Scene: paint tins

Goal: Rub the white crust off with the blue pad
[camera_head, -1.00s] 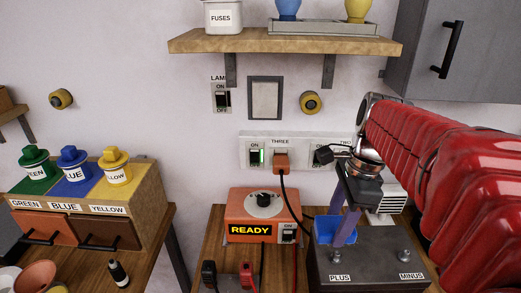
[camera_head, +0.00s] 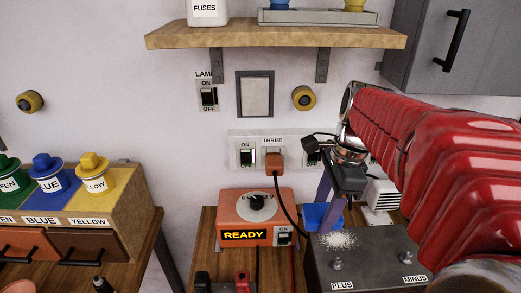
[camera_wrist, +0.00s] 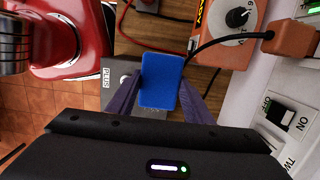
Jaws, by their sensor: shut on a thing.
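The white crust (camera_head: 339,240) is a patch of loose white grains on top of the dark battery box (camera_head: 375,255), just behind the post by the PLUS label (camera_head: 342,285). The blue pad (camera_head: 322,216) is between the purple fingers of my gripper (camera_head: 328,205), at the box's back left edge. It appears just behind the crust and apart from it; I cannot tell its height exactly. In the wrist view the blue pad (camera_wrist: 160,80) is held between both fingers, and the crust cannot be made out there.
An orange charger (camera_head: 256,218) reading READY stands left of the box, its black cable (camera_head: 282,195) running up to a plug (camera_head: 274,162) in the wall strip. Red and black clamps (camera_head: 242,283) lie in front. A wooden shelf (camera_head: 275,36) hangs above.

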